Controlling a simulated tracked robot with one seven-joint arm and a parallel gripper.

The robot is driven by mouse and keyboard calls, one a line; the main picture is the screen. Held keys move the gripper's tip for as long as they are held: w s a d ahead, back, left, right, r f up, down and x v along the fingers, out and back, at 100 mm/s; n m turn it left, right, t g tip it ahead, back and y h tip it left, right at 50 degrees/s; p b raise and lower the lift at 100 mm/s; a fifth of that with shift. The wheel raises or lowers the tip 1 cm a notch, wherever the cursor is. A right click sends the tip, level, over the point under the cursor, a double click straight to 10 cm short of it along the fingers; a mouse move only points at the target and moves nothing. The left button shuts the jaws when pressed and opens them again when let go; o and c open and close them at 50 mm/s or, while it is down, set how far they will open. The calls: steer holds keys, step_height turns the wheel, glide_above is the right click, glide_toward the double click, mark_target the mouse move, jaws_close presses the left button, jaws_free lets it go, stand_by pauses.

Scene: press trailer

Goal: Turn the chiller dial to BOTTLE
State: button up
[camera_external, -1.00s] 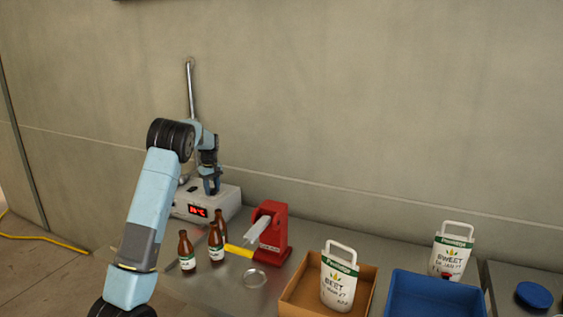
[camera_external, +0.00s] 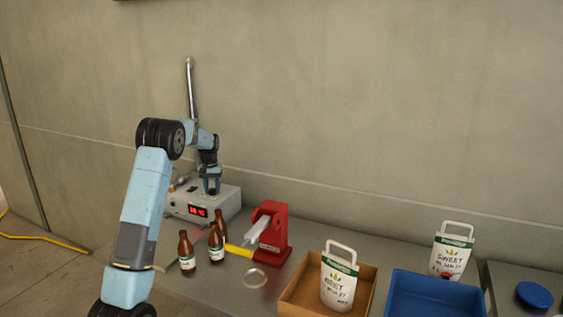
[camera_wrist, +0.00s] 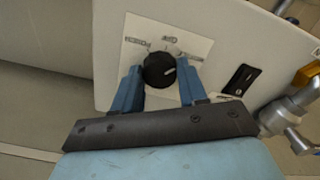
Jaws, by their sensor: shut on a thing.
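The chiller (camera_external: 226,203) is a pale box with a red lit display (camera_external: 198,211) on its front, at the back left of the table. In the wrist view the black chiller dial (camera_wrist: 159,70) sits on a white label plate (camera_wrist: 135,45) with small markings around it. The lettering is too small to read. My gripper (camera_wrist: 160,80) has its two blue fingers on either side of the dial, shut on it. In the external view my gripper (camera_external: 212,187) points down onto the chiller's top, and the dial is hidden there.
Brown bottles (camera_external: 187,251) stand in front of the chiller. A red press (camera_external: 271,232) with a yellow handle is to their right. A cardboard box (camera_external: 300,295) and a blue bin (camera_external: 430,300) are further right. A black switch (camera_wrist: 240,79) is right of the dial.

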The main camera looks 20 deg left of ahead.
mark_target(200, 194)
steer(key=shift+m, duration=0.8)
steer(key=o, duration=1.1)
steer(key=shift+c, duration=0.2)
step_height(200, 194, up, 14)
steer(key=shift+f, duration=0.15)
